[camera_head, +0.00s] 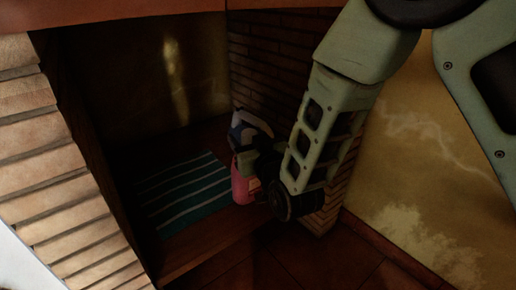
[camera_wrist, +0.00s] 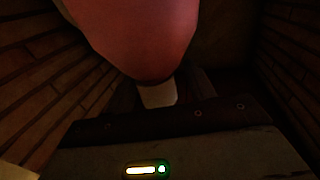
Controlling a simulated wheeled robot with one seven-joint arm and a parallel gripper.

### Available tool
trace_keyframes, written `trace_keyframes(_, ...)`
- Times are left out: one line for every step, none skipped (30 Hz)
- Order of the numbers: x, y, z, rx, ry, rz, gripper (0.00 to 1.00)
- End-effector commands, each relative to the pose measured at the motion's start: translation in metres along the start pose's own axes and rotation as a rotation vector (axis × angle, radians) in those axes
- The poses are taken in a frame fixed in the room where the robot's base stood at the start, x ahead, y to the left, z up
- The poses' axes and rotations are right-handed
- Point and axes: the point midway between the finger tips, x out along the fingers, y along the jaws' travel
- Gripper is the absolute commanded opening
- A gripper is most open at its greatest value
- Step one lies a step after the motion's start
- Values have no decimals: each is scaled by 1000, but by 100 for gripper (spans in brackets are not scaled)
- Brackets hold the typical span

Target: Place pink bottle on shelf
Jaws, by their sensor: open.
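The pink bottle (camera_head: 242,188) stands on the wooden surface inside the brick alcove, at the right edge of the striped mat. It is partly hidden by my gripper (camera_head: 258,163), which is right at the bottle. In the wrist view the pink bottle (camera_wrist: 140,35) fills the upper middle as a large, close, rounded shape. A pale piece (camera_wrist: 158,93), perhaps a fingertip, shows below it. My gripper is open, and I cannot tell whether its fingers touch the bottle.
A blue and white item (camera_head: 248,128) shows just above the bottle; I cannot tell what it is. A teal striped mat (camera_head: 185,195) lies left of the bottle. Brick walls (camera_head: 60,170) close in the dark alcove on both sides. The mat is clear.

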Motion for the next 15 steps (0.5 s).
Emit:
trace_keyframes(0, 0, -10, 0, 2, 0, 54)
trace_keyframes(0, 0, -14, 0, 2, 0, 54)
trace_keyframes(-8, 0, -11, 0, -3, -1, 54)
trace_keyframes(-15, 0, -10, 0, -3, -1, 54)
trace_keyframes(-22, -1, -11, 0, -3, -1, 54)
trace_keyframes(-31, 0, -11, 0, -3, -2, 54)
trace_keyframes(-38, -1, -11, 0, -4, -2, 54)
trace_keyframes(-46, -1, -11, 0, -3, -2, 54)
trace_keyframes(-55, -1, -11, -1, -2, -1, 54)
trace_keyframes(-62, 0, -11, -2, -2, -2, 54)
trace_keyframes(-70, -1, -10, -1, -3, -3, 54)
trace_keyframes(-79, -1, -10, 0, -3, -3, 54)
trace_keyframes(-86, -1, -10, 0, -3, -2, 54)
trace_keyframes(-92, 0, -10, -1, -2, -2, 54)
trace_keyframes(-96, 0, -13, -1, -2, -1, 54)
